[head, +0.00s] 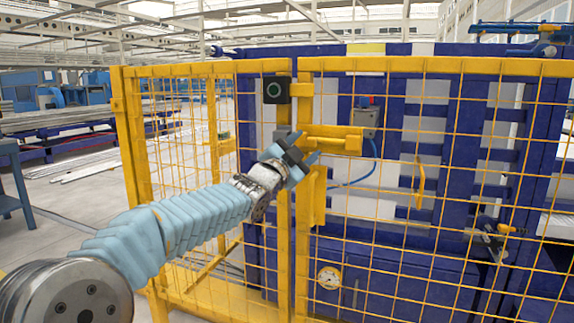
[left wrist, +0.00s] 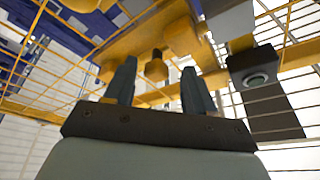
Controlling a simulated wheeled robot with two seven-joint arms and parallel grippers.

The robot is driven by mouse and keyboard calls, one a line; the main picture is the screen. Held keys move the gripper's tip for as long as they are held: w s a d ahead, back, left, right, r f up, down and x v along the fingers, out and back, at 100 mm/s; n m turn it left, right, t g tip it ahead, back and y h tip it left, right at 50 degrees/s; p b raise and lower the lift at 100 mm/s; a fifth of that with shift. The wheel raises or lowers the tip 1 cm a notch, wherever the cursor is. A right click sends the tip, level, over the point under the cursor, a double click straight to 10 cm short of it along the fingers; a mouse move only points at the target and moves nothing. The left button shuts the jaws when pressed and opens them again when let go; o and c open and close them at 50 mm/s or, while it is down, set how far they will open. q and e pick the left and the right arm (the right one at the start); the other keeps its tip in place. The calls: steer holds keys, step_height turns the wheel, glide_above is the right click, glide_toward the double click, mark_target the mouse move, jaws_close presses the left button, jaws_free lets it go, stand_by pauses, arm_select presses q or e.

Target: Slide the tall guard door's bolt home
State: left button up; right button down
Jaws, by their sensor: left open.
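The tall guard door (head: 430,67) is a yellow frame with wire mesh, standing beside the yellow fence post (head: 283,210). A yellow bolt housing (head: 340,143) sits on the door's left edge; a narrow gap shows between door and post. My left gripper (head: 302,151) is open at the left end of this housing and hides part of it. My right gripper is not in view.
A black box with a green ring (head: 276,90) is on the post above the gripper. A grey box with a red top (head: 367,117) and blue cable is behind the mesh. A yellow handle (head: 420,186), a gauge (head: 329,278) and another latch (head: 490,240) are nearby.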

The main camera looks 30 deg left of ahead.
arm_select(q)
steer(key=b+v, duration=0.1)
steer(key=v, duration=1)
steer(key=shift+s+b, duration=0.15)
steer(key=shift+b, duration=0.2)
steer(key=shift+f, duration=0.1)
